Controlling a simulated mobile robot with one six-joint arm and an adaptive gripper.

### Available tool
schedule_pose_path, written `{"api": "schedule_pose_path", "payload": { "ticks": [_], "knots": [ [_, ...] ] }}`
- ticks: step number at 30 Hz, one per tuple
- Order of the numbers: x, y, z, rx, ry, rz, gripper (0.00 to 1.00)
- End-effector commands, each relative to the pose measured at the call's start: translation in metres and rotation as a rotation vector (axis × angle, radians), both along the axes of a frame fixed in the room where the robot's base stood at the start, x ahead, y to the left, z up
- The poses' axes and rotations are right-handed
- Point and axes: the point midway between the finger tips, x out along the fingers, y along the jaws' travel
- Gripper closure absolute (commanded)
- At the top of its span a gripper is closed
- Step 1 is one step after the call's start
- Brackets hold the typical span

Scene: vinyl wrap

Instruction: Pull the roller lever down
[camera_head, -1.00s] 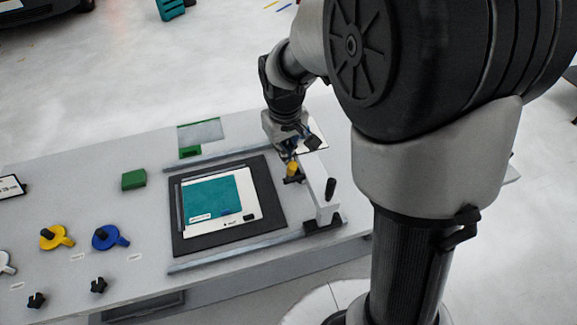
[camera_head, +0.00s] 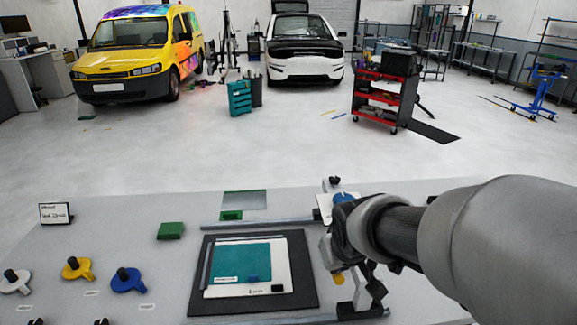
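The roller carriage spans two rails on the right of the bench, partly hidden by my arm. A yellow knob (camera_head: 338,280) shows on it. Dark parts by the carriage's near end (camera_head: 360,308) overlap with my gripper, so the lever's black handle cannot be told apart for sure. My gripper (camera_head: 362,284) hangs over the carriage near that end. Its fingers are small and dark, and I cannot tell whether they are open, shut or touching the lever. A dark mat (camera_head: 303,255) with a white and teal sheet (camera_head: 242,263) lies left of the carriage.
A green block (camera_head: 171,230) and a green-edged plate (camera_head: 245,200) lie behind the mat. A long rail (camera_head: 258,223) runs behind it.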

Motion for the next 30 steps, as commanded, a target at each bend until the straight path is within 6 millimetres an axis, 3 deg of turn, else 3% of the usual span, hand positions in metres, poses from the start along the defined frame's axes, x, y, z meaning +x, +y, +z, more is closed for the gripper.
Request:
{"api": "schedule_pose_path", "payload": {
  "ticks": [23, 30],
  "knots": [
    [-0.003, 0.000, -0.014, 0.001, 0.017, -0.002, 1.00],
    [0.009, 0.001, 0.013, 0.001, 0.006, -0.001, 1.00]
  ]
}}
